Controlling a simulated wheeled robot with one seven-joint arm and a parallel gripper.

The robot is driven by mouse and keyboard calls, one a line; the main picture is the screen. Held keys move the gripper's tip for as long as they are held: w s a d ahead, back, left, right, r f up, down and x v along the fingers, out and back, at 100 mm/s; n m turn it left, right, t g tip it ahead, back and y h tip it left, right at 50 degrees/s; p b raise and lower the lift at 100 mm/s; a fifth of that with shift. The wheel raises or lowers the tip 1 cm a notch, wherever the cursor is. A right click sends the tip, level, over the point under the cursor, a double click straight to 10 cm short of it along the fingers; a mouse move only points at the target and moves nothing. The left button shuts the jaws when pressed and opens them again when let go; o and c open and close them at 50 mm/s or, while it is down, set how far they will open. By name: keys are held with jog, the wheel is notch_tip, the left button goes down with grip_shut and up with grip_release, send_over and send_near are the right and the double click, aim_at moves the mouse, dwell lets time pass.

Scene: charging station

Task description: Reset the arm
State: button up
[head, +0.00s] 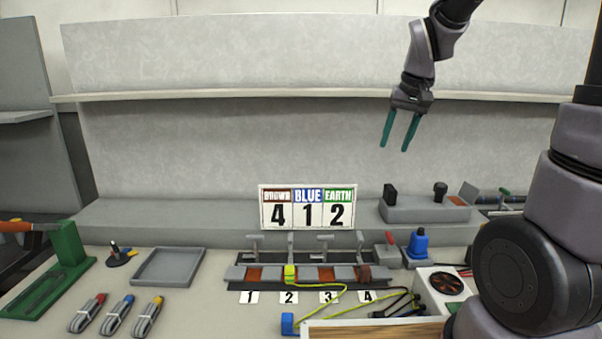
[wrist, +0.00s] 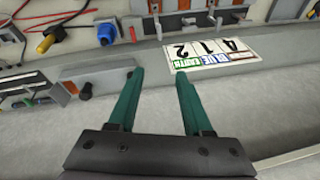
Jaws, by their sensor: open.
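My gripper (head: 398,145) hangs in the air at the upper right of the head view, in front of the grey back wall. Its two teal fingers are apart and nothing is between them. In the wrist view my gripper (wrist: 158,98) is also open and empty, with the sign card (wrist: 222,50) beyond the fingertips. In the head view the sign card (head: 308,208) reads Brown 4, Blue 1, Earth 2. My arm comes down from the top edge, clear of the bench.
The terminal block (head: 262,274) has numbered slots, with a yellow-green plug (head: 290,275) at slot 2 and a brown one (head: 364,274) at slot 4. An empty grey tray (head: 167,267), coiled cables (head: 117,314) and a green stand (head: 66,262) lie left. A wall shelf (head: 250,96) runs behind my gripper.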

jog(key=s+d+r+m+t, duration=0.1)
jog(key=s+r, duration=0.3)
jog(key=s, duration=0.4)
jog(key=s+d+r+m+t, duration=0.1)
jog(key=s+r+t, duration=0.1)
jog(key=s+r, duration=0.2)
jog(key=s, duration=0.3)
jog(key=shift+s+r+t+y, duration=0.3)
jog(key=shift+s+r+t, duration=0.05)
jog(key=shift+r+t, duration=0.05)
